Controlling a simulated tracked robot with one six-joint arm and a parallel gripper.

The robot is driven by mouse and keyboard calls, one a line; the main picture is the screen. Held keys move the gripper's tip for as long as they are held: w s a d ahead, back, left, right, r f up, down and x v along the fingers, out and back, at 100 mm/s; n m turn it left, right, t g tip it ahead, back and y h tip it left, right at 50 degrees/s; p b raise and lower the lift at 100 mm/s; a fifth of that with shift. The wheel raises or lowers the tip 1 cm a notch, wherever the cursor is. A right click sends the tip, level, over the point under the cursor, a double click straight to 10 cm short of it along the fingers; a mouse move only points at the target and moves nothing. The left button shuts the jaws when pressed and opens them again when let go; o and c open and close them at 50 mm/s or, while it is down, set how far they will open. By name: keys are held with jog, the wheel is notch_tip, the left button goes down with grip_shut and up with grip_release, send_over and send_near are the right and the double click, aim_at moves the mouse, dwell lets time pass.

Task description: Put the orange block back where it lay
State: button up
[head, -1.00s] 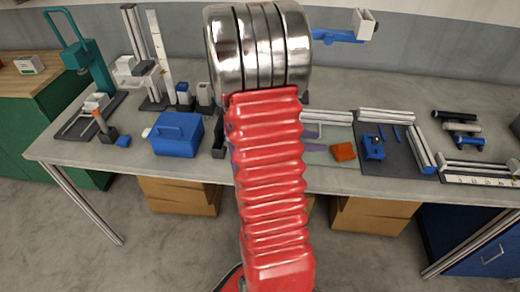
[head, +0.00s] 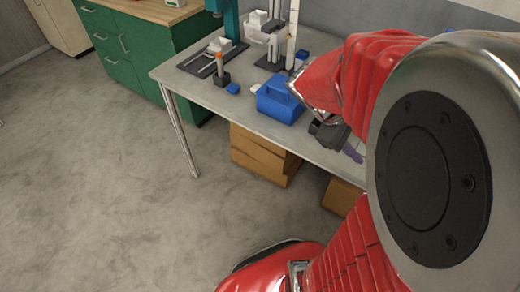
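The orange block does not show at this moment; my arm covers the right side of the view, where that part of the workbench (head: 195,82) lies. My red and silver arm is large and close to the camera, folded over the bench.
A blue caddy (head: 279,103) stands near the bench's front edge, with a dark object (head: 329,134) right of it. A small blue piece (head: 233,88) lies left. Cardboard boxes (head: 262,155) sit underneath. A green cabinet (head: 148,56) stands behind. The floor at left is clear.

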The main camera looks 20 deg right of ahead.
jog(key=w+a+r+m+t+y, duration=0.1)
jog(key=a+r+t+y, duration=0.1)
jog(key=a, duration=0.7)
jog(key=w+a+r+m+t+y, duration=0.1)
jog(key=a+r+m+t+y, duration=0.1)
jog(key=a, duration=0.7)
jog(key=w+a+r+m+t+y, duration=0.1)
jog(key=a+r+t+y, duration=0.2)
jog(key=a, duration=0.6)
jog(key=shift+w+r+t, duration=0.25)
jog(key=shift+r+t, duration=0.15)
jog(key=shift+t, duration=0.4)
